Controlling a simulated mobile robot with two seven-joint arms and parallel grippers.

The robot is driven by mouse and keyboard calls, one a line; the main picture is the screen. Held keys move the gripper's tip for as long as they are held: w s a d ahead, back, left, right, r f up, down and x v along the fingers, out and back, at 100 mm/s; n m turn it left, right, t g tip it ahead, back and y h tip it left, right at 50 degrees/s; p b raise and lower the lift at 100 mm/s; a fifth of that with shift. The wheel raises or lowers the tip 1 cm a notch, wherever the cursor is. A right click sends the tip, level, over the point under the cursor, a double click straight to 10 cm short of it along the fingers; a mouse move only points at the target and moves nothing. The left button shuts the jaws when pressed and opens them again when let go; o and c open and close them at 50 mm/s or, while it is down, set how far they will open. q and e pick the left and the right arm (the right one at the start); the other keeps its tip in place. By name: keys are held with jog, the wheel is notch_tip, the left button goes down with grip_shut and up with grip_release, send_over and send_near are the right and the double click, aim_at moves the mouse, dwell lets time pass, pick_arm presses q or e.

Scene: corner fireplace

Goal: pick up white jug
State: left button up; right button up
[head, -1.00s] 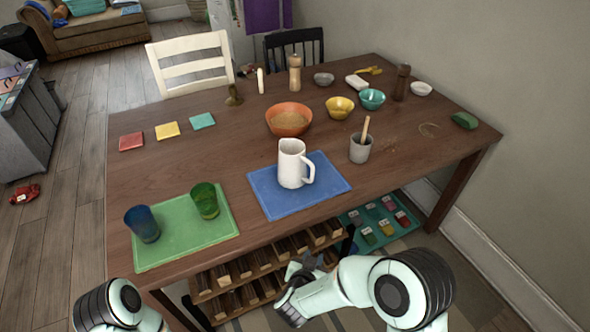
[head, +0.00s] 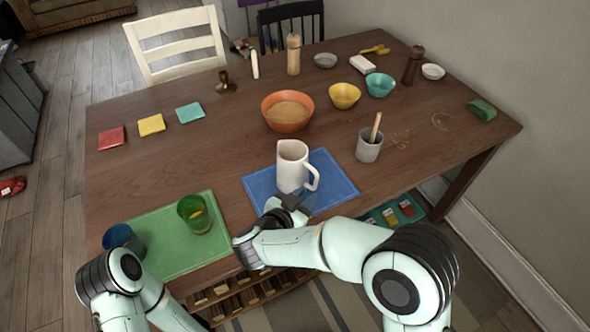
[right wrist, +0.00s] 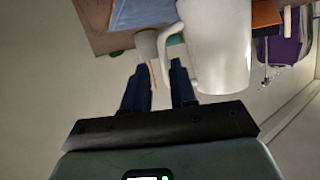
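The white jug (head: 292,166) stands upright on a blue mat (head: 335,185) near the table's front, its handle on the right. My right gripper (head: 290,203) is low at the mat's front edge, just in front of the jug. In the right wrist view, the gripper's two dark fingers (right wrist: 159,82) are apart with nothing between them. The jug's body (right wrist: 222,45) and handle there appear beyond the fingertips, mostly to the right. I cannot tell whether a finger touches it. My left arm shows at the lower left, but its gripper does not.
A grey cup with a stick (head: 369,148) stands right of the jug, and an orange bowl (head: 287,112) behind it. A green glass (head: 195,214) and a blue glass (head: 122,238) are at the left, by the green mat (head: 170,245).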

aim_at(314, 186)
jog(key=x, duration=0.4)
jog(key=shift+w+f+b, duration=0.1)
jog(key=shift+f+b, duration=0.05)
jog(key=shift+b, duration=0.15)
jog(key=b+x, duration=0.1)
jog(key=x, duration=0.4)
jog(key=shift+w+a, duration=0.1)
jog(key=shift+a, duration=0.05)
pick_arm(q)
jog(key=w+f, duration=0.1)
jog(key=w+a+f+t, duration=0.1)
jog(key=shift+w+f, duration=0.2)
jog(key=shift+w, duration=0.1)
pick_arm(e)
grip_shut()
dwell(0.4)
